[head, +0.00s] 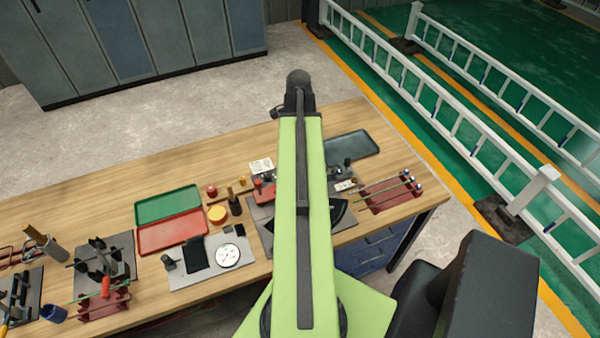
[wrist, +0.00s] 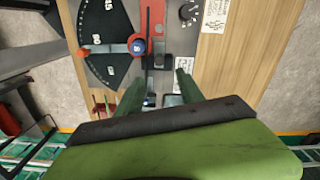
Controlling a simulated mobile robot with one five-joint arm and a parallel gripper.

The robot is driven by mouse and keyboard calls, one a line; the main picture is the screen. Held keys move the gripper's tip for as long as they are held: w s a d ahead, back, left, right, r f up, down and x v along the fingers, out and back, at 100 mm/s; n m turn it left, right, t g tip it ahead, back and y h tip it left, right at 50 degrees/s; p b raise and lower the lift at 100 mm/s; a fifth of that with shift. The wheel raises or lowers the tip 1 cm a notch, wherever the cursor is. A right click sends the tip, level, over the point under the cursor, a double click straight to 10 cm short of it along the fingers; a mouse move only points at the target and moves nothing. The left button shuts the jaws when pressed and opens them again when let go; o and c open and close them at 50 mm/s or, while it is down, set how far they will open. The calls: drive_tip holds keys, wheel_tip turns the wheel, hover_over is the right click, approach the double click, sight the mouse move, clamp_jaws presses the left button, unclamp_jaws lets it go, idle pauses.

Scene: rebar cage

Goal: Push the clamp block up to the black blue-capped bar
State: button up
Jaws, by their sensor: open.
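In the wrist view my gripper (wrist: 160,78) is open, its two dark green fingers apart above the bending plate, with nothing held. A thin black bar (wrist: 148,83) runs lengthwise near the left finger, with a small blue end (wrist: 148,101) low between the fingers. A dark block (wrist: 161,62), which looks like the clamp block, lies just right of the bar, ahead of the fingertips. I cannot tell whether block and bar touch. A red block (wrist: 157,17) and a round blue knob (wrist: 137,46) are farther ahead. In the head view my arm hides the gripper and these parts.
A black angle scale (wrist: 104,32) with a lever lies left of the knob. In the head view, a red rack (head: 388,198) with bars stands at right, near a dark green tray (head: 352,146).

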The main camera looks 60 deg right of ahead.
wheel_tip(320, 180, down, 12)
drive_tip(key=b, duration=1)
drive_tip(key=shift+f+b, duration=0.15)
drive_tip(key=shift+b, duration=0.15)
drive_tip(key=shift+c, duration=0.4)
clamp_jaws()
